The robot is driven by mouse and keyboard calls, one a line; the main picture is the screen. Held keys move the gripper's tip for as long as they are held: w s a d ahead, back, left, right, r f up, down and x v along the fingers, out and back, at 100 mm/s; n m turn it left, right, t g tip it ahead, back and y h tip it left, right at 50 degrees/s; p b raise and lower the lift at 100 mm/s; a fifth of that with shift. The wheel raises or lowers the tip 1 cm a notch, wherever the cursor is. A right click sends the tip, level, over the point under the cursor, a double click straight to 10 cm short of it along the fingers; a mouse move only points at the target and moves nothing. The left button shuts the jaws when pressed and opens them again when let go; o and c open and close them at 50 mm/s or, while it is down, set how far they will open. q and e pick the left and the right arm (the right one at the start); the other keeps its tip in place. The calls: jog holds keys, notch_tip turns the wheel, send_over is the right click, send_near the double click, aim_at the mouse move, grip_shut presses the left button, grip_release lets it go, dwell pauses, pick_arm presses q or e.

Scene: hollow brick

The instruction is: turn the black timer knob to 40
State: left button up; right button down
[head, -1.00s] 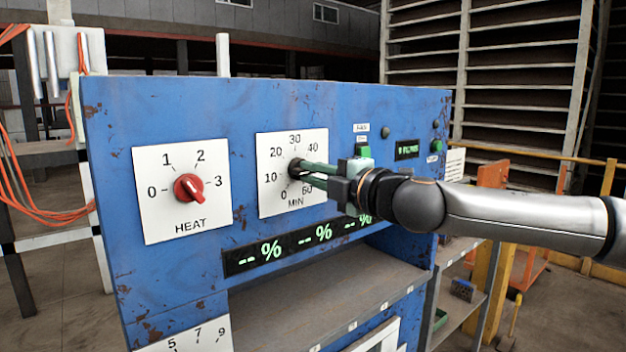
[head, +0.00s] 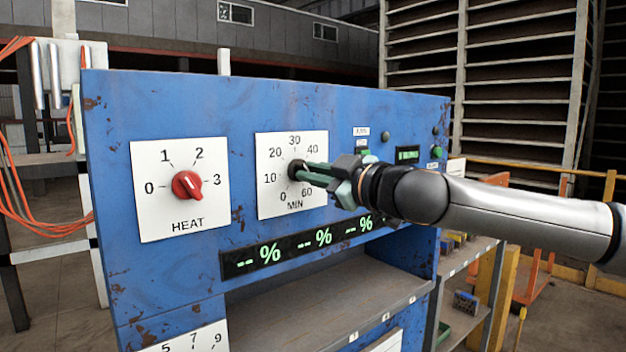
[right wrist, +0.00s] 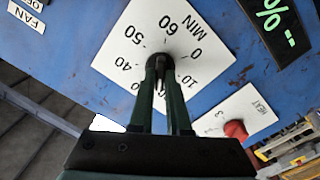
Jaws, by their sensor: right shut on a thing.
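The black timer knob (head: 296,169) sits at the centre of a white dial plate (head: 272,204) marked 0 to 60 MIN on the blue panel. My right gripper (head: 302,171) reaches in from the right with its green fingers shut on the knob. In the right wrist view the fingers (right wrist: 165,68) close around the dark knob (right wrist: 166,57), with the numbers 0, 10, 40, 50 and 60 readable around it. The fingers cover much of the knob, and I cannot tell where its pointer stands. My left gripper is not in view.
A red HEAT knob (head: 187,185) is left of the timer. A display strip (head: 300,241) lies below the dials, above a projecting shelf (head: 330,290). Small green and dark buttons (head: 436,152) are at the panel's right. Orange cables (head: 30,200) hang at the left.

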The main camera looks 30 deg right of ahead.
pick_arm(q)
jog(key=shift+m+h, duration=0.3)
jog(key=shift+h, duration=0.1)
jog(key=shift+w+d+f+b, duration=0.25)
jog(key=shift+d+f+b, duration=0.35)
jog(key=shift+b, duration=0.55)
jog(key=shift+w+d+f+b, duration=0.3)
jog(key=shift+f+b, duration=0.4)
jog(key=shift+b, duration=0.4)
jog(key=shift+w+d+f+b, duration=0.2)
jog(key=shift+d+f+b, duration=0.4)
jog(key=shift+b, duration=0.55)
pick_arm(e)
jog(key=shift+d+m, duration=0.15)
jog(key=shift+m, duration=8.45)
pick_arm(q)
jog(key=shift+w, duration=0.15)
pick_arm(e)
jog(key=c, duration=0.9)
grip_release()
